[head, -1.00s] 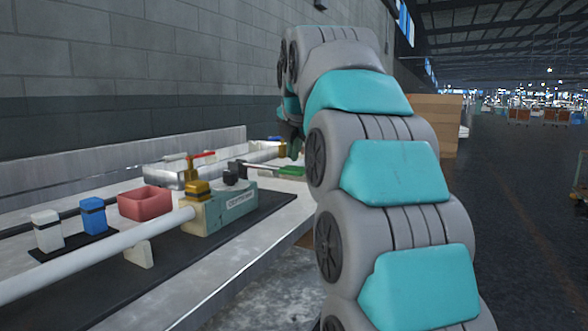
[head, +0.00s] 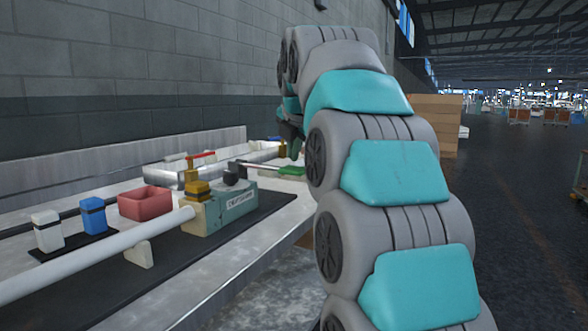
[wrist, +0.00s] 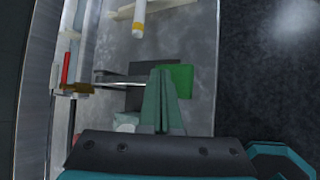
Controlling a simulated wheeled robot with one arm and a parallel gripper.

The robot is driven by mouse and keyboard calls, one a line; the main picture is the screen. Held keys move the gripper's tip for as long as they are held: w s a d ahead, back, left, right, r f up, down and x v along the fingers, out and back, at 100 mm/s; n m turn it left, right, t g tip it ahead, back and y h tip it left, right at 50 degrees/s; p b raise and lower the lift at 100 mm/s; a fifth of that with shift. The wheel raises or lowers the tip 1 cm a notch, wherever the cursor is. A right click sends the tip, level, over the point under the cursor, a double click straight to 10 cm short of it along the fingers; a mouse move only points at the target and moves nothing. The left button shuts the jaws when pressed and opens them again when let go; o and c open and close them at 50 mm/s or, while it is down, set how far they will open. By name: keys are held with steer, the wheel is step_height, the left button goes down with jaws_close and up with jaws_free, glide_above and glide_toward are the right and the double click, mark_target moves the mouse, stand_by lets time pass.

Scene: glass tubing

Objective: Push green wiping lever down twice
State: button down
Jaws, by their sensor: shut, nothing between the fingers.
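The green wiping lever (head: 291,171) is a green handle on a metal rod. The rod comes out of the pale green machine block (head: 222,209) on the bench and points right. In the wrist view the green handle (wrist: 176,80) lies just ahead of the fingertips and partly behind them. My gripper (wrist: 161,75) is shut and empty, its fingers overlapping the handle's left part in that view. I cannot tell whether they touch it. In the head view my gripper is mostly hidden behind my arm, near the handle.
A white tube (head: 100,263) runs along the bench to the block. A red bin (head: 145,203), a blue container (head: 93,216) and a white container (head: 47,231) stand to the left. A red-handled lever (head: 203,154) is behind. The bench's front edge lies below the handle.

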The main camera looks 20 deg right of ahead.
mark_target(294, 170)
steer(key=shift+f+b, duration=0.95)
steer(key=shift+f, duration=1.75)
stand_by(2.4)
steer(key=shift+r, duration=0.15)
stand_by(0.4)
steer(key=shift+r+p, duration=2.25)
steer(key=shift+r, duration=0.4)
steer(key=shift+r, duration=0.1)
steer(key=shift+w+r, duration=0.15)
steer(key=shift+r, duration=2.2)
